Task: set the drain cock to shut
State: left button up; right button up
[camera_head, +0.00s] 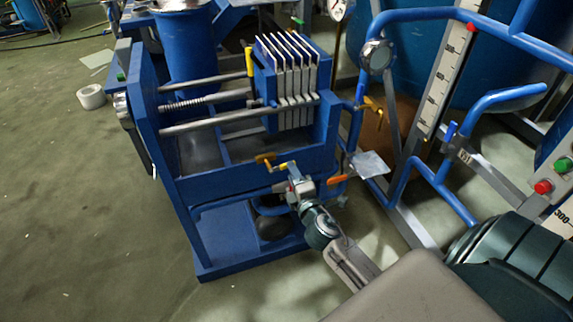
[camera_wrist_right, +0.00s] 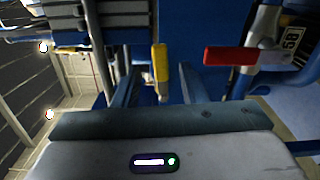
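My right gripper (camera_head: 292,172) is at the lower front of the blue filter press (camera_head: 238,180), just right of a yellow-handled cock (camera_head: 265,159). In the right wrist view its two fingers are apart, with a yellow handle (camera_wrist_right: 160,70) showing upright between them, not visibly gripped. A red handle (camera_wrist_right: 230,56) lies level to the right, on a grey pipe; it looks orange-red in the head view (camera_head: 338,180). I cannot tell for certain which handle is the drain cock. Contact between fingers and the yellow handle cannot be made out. My left gripper is not in view.
A blue pipe frame (camera_head: 440,180) with a white scale (camera_head: 440,85) and a round gauge (camera_head: 376,56) stands at the right. A grey plate (camera_head: 370,164) sits beside the press. A white roll (camera_head: 91,97) lies on the floor. The left floor is mostly clear.

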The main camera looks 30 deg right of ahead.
aim_at(283, 167)
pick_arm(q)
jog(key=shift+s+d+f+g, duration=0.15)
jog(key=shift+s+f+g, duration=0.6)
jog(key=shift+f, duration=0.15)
pick_arm(e)
jog(key=shift+x, duration=2.25)
jog(key=shift+c, duration=0.2)
grip_shut()
